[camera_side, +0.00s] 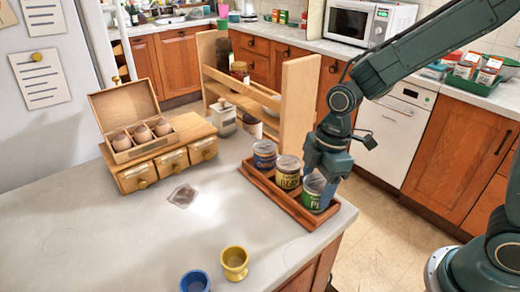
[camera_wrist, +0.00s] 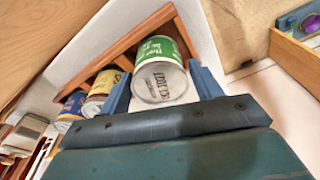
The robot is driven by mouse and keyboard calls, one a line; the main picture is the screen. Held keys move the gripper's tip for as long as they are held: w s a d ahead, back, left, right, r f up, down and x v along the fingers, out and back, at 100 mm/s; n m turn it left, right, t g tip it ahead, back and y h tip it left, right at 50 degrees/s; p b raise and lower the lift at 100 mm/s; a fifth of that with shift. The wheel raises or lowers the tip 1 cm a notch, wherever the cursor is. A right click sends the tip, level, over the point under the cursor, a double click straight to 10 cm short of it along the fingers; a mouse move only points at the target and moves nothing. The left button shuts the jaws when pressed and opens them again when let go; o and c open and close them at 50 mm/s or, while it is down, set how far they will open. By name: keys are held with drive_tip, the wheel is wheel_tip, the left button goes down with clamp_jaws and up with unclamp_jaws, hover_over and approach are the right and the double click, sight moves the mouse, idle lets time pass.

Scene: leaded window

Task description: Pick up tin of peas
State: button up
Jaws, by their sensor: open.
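The tin of peas has a green label and a pale lid. In the side view the tin (camera_side: 314,194) stands at the near end of a wooden tray (camera_side: 296,212). My gripper (camera_side: 328,168) is right over and beside it, hiding part of it. In the wrist view the green tin (camera_wrist: 160,75) sits between the two blue fingers of my gripper (camera_wrist: 163,88), which are open on either side of it. I cannot tell whether either finger touches the tin.
A yellow-labelled tin (camera_side: 288,173) and a blue-labelled tin (camera_side: 265,154) stand in the same tray. A wooden rack (camera_side: 295,105) rises behind. A yellow egg cup (camera_side: 234,262) and a blue cup (camera_side: 195,282) stand near the front. The middle of the counter is mostly clear.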

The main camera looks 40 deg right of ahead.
sight(317, 182)
drive_tip(key=shift+f, duration=0.1)
idle(0.4)
drive_tip(key=c, duration=0.9)
wheel_tip(317, 182, up, 20)
idle(0.3)
idle(0.5)
